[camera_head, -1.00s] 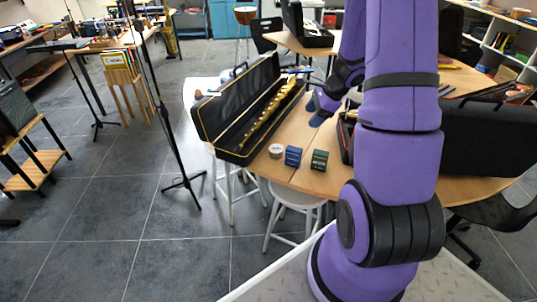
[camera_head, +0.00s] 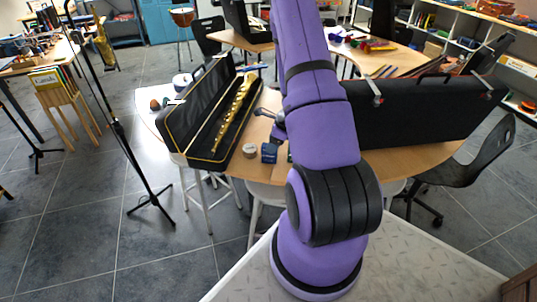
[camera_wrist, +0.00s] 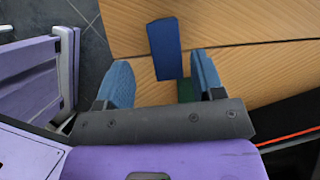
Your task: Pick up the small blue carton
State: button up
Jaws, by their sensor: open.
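The small blue carton (camera_head: 269,153) stands near the front edge of the wooden table in the head view. It also shows in the wrist view (camera_wrist: 165,47), at and beyond the fingertips, in the space between them. My gripper (camera_wrist: 161,64) is open, with its two blue fingers apart and nothing held. The carton appears closer to the right finger in that picture; I cannot tell the height gap. A green carton (camera_wrist: 186,91) shows beside it, partly hidden by my gripper. In the head view my arm hides most of my gripper.
A round tin (camera_head: 249,150) stands left of the blue carton. An open black case (camera_head: 194,112) with a gold flute-like instrument lies farther left. A large black case (camera_head: 420,113) stands on the right of the table. The table's front edge is close to the cartons.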

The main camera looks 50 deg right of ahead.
aim_at(269, 154)
jog(key=shift+w+d+x, duration=0.1)
jog(key=shift+w+x, duration=0.05)
jog(key=shift+x, duration=1.2)
jog(key=shift+w+d+x, duration=0.15)
jog(key=shift+w+x, duration=0.05)
jog(key=shift+x, duration=1.1)
jog(key=shift+r, duration=0.1)
jog(key=shift+c, duration=0.3)
jog(key=c, duration=0.9)
